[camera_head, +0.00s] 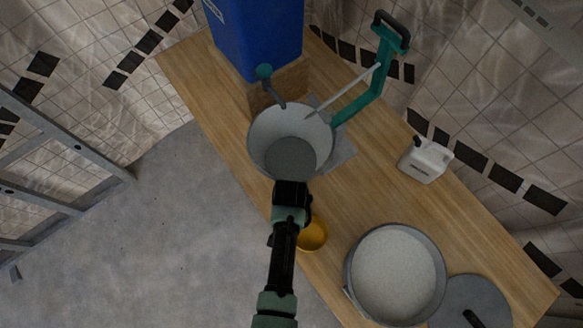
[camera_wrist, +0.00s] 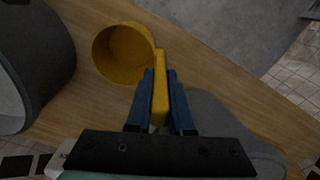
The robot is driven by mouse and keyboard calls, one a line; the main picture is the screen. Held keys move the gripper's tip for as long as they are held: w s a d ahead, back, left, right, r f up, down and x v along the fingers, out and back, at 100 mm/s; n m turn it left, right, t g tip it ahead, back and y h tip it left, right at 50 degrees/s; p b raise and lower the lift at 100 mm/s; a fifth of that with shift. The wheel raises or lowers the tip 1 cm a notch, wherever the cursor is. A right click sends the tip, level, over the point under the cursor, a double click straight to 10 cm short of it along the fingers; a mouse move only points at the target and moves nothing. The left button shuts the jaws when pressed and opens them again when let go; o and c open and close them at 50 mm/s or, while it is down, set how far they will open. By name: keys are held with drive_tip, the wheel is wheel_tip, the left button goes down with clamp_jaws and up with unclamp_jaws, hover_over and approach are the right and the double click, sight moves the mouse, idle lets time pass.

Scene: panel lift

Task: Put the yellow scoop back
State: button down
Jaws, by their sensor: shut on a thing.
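The yellow scoop (camera_head: 314,234) shows just right of my arm in the head view, over the front edge of the wooden counter. In the wrist view its round cup (camera_wrist: 122,55) looks empty, and its handle runs between my blue fingers. My gripper (camera_wrist: 160,78) is shut on that handle. In the head view my gripper (camera_head: 292,196) is beside the near rim of a grey bowl, and hides part of the scoop. Whether the scoop touches the counter is unclear.
The grey bowl (camera_head: 262,127) sits beside a teal-handled lever (camera_head: 380,75). A round pot (camera_head: 352,272) of white grains stands at the lower right, beside a grey lid (camera_head: 478,300). A white jug (camera_head: 425,160) and a blue bin (camera_head: 255,35) are farther back. The counter (camera_head: 360,205) has bare wood mid-right.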

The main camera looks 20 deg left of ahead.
drive_tip(key=c, duration=1.3)
unclamp_jaws()
drive_tip(key=shift+f, duration=0.15)
drive_tip(key=o, duration=0.5)
